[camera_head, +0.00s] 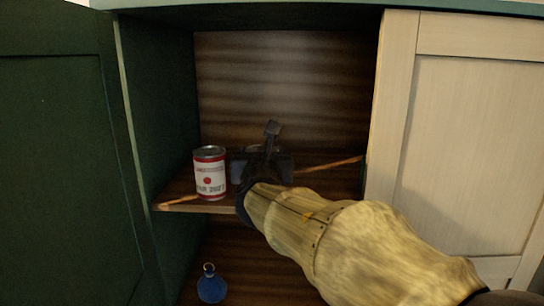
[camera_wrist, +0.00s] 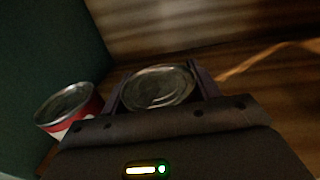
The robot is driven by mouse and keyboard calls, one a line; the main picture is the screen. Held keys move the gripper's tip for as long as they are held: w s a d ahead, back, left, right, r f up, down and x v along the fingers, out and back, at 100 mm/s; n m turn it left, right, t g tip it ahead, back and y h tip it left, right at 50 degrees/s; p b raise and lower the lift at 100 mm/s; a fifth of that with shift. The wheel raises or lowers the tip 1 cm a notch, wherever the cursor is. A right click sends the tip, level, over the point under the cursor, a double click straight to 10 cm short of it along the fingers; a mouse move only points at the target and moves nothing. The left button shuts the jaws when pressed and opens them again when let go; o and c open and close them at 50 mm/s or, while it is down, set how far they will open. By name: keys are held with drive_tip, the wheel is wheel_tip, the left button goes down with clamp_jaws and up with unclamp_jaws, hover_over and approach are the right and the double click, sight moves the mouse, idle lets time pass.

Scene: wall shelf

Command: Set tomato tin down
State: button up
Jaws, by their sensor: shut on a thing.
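My gripper (camera_head: 264,160) reaches into the open wall cabinet, low over its middle shelf. In the wrist view its two fingers close on either side of a round metal-topped tin (camera_wrist: 158,87), seen from above. That tin's label is hidden by the gripper, so I cannot read whether it is the tomato tin. I cannot tell whether its base touches the shelf. A red and white tin (camera_head: 210,174) stands upright on the shelf to the left of the gripper, apart from the held tin; it also shows in the wrist view (camera_wrist: 69,108).
The middle shelf (camera_head: 180,204) has a light front edge. A dark green side wall (camera_head: 160,100) bounds it at left, and a pale closed door (camera_head: 470,130) at right. A blue flask (camera_head: 211,287) stands on the level below. The shelf right of my gripper looks clear.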

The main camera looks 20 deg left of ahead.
drive_tip(key=shift+d+f, duration=0.1)
drive_tip(key=o, duration=1.3)
drive_tip(key=shift+c, duration=0.2)
drive_tip(key=shift+s, duration=0.1)
drive_tip(key=shift+s, duration=0.25)
drive_tip(key=b+v, duration=0.3)
drive_tip(key=v, duration=0.8)
drive_tip(key=shift+s, duration=0.15)
drive_tip(key=shift+d, duration=0.1)
